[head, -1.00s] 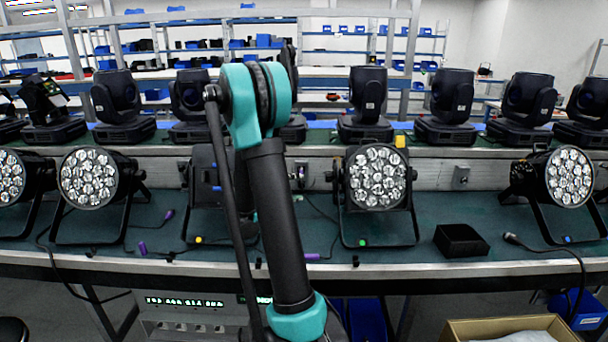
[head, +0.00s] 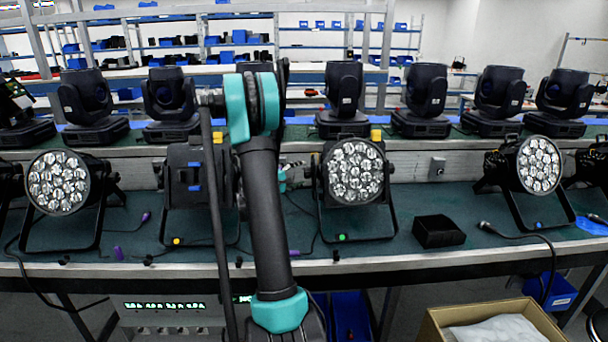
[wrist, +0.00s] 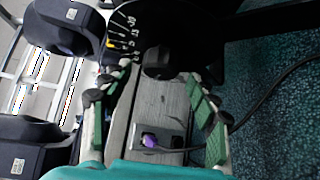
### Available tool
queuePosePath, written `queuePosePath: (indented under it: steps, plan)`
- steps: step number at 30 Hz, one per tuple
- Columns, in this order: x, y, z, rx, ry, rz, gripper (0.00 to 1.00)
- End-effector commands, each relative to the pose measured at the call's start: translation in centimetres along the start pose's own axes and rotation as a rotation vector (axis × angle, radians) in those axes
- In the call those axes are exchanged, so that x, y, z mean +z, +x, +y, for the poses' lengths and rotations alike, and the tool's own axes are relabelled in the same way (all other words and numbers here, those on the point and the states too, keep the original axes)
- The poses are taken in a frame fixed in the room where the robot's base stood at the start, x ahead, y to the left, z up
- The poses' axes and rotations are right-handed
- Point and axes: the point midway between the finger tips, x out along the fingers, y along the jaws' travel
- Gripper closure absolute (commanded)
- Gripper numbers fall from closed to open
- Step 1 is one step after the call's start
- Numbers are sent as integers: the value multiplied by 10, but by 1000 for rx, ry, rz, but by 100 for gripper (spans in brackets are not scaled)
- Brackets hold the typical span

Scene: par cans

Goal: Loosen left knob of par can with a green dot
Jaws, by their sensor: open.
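The par can with the green dot (head: 355,172) stands on the bench right of my arm in the head view, its round face of several lenses towards me. The green dot (head: 342,237) is on its stand's front bar. In the wrist view a black round knob (wrist: 158,62) sits on the side of a dark housing with a white-marked scale. My gripper (wrist: 158,80) is open, with its green-padded fingers on either side of the knob and apparently not pressing on it. In the head view my arm mostly hides the gripper beside the can's left side.
A par can with a yellow dot (head: 190,185) stands left, partly behind my arm. One with a blue dot (head: 539,165) stands right. A black box (head: 438,231) and cables lie on the bench. Moving-head lights line the shelf behind. An open carton (head: 490,325) is below right.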

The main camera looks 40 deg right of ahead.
Motion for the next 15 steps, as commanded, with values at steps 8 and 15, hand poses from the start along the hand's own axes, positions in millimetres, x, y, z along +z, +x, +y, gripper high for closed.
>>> queuePosePath:
  steps: [8, 15]
  plan:
    - [0, 25, 0, 0, 0, -1, 40]
    - [0, 27, 0, 0, 1, 0, 40]
